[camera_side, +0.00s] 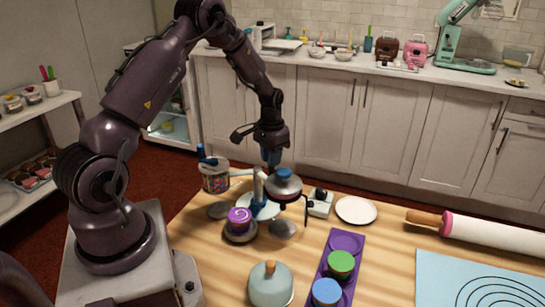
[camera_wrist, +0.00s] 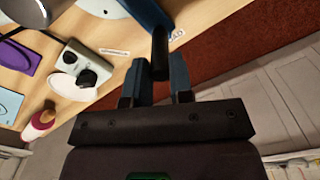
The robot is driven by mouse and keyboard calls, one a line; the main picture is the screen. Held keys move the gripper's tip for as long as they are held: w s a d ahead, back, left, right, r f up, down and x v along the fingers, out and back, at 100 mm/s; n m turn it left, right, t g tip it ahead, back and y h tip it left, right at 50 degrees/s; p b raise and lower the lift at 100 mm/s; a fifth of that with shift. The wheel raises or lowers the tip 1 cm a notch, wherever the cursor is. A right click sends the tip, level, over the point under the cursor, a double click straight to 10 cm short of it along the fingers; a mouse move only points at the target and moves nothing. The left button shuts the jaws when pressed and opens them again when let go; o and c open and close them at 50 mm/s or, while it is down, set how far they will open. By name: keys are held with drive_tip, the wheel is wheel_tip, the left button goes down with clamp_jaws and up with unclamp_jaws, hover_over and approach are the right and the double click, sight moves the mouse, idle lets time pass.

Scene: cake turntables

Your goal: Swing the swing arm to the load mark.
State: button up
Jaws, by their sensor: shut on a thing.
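My gripper (camera_side: 270,157) points down over the turntable stand in the side view. In the wrist view my gripper (camera_wrist: 158,78) has its two blue fingers closed on a dark upright handle (camera_wrist: 160,48). This handle appears to belong to the blue swing arm (camera_wrist: 148,12), whose blue post (camera_side: 258,186) rises from the stand in the side view. A small white label that seems to read LOAD, the load mark (camera_wrist: 177,35), lies on the table just right of the handle. The swing arm is partly hidden behind my gripper and a blue-knobbed dome (camera_side: 284,185).
A control box with a dark knob (camera_wrist: 88,77) and a white plate (camera_side: 356,210) lie nearby. A purple-topped cake (camera_side: 240,216), a sprinkle jar (camera_side: 214,178) and a purple tray (camera_side: 347,242) stand around the stand. Another label (camera_wrist: 115,51) lies on the table.

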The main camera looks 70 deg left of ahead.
drive_tip(key=o, duration=0.7)
drive_tip(key=shift+r, duration=0.1)
drive_tip(key=shift+r, duration=3.4)
